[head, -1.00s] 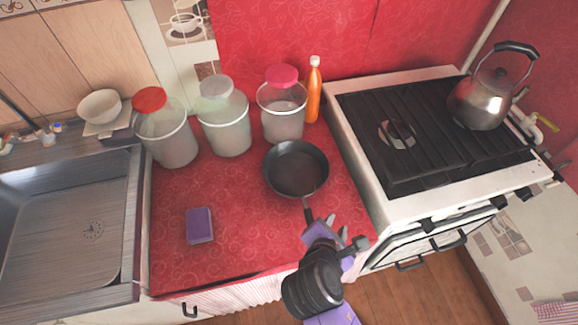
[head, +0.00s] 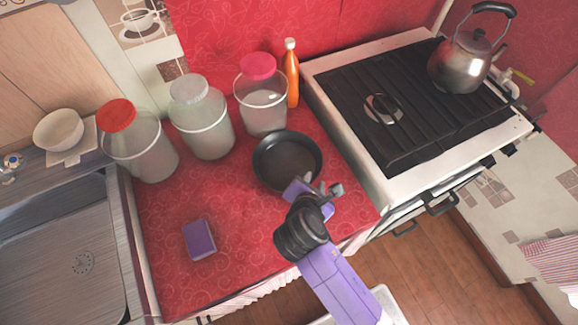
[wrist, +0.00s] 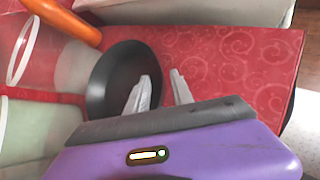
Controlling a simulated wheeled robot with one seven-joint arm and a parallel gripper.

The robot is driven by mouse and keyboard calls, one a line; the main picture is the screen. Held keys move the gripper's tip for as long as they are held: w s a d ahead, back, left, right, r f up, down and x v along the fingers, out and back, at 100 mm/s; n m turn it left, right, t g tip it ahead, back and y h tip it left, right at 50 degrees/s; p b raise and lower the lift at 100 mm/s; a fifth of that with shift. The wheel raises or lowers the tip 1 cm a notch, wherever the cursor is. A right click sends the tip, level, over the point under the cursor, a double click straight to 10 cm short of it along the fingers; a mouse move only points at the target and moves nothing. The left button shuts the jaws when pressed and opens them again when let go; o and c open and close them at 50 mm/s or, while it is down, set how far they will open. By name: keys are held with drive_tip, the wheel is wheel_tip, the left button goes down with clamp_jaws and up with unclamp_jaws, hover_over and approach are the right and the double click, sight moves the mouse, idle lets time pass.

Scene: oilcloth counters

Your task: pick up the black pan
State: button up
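The black pan (head: 285,157) lies on the red patterned counter, in front of the jars and left of the stove. Its handle is hidden behind my gripper in the head view. My gripper (head: 322,188) is at the pan's near right edge. In the wrist view the pan (wrist: 112,75) is left of and partly behind my fingers. The two pale fingers of my gripper (wrist: 160,80) stand apart with red counter between them, so it is open and empty. I cannot tell whether a finger touches the pan.
Lidded jars with a red (head: 140,150), a grey (head: 203,125) and a pink lid (head: 262,100) line the back, beside an orange bottle (head: 291,75). A purple sponge (head: 199,240) lies front left. The stove (head: 410,105) bears a kettle (head: 462,62). A sink (head: 70,260) is left.

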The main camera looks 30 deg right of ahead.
drive_tip(key=shift+x, duration=1.45)
drive_tip(key=shift+c, duration=0.5)
clamp_jaws()
drive_tip(key=shift+r, duration=0.15)
